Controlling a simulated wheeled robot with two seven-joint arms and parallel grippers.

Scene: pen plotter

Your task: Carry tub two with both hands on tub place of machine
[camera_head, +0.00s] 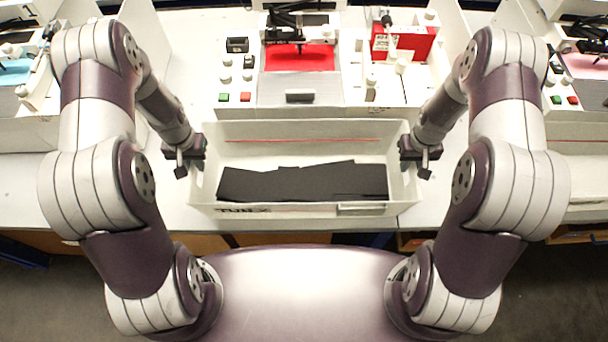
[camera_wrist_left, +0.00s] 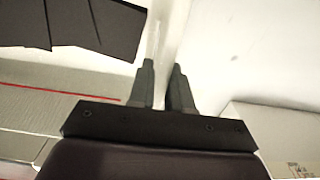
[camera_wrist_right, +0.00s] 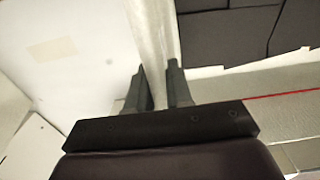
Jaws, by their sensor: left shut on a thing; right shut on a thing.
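The white tub (camera_head: 300,130) stands in front of the pen plotter in the head view, with dark sheets (camera_head: 300,182) lying in it. Lettering shows on its front wall, partly hard to read. My left gripper (camera_head: 186,165) is at the tub's left end wall, and its fingers (camera_wrist_left: 162,82) are shut on that wall's rim in the left wrist view. My right gripper (camera_head: 419,160) is at the right end wall, and its fingers (camera_wrist_right: 158,85) are shut on that rim in the right wrist view. The tub looks level. Whether it touches the table is unclear.
The machine (camera_head: 300,92) stands right behind the tub, with a red sheet (camera_head: 300,57) on its bed and buttons at its left. A red box (camera_head: 405,42) stands at its right. Other stations flank it. The white table (camera_head: 100,190) is bare at the left.

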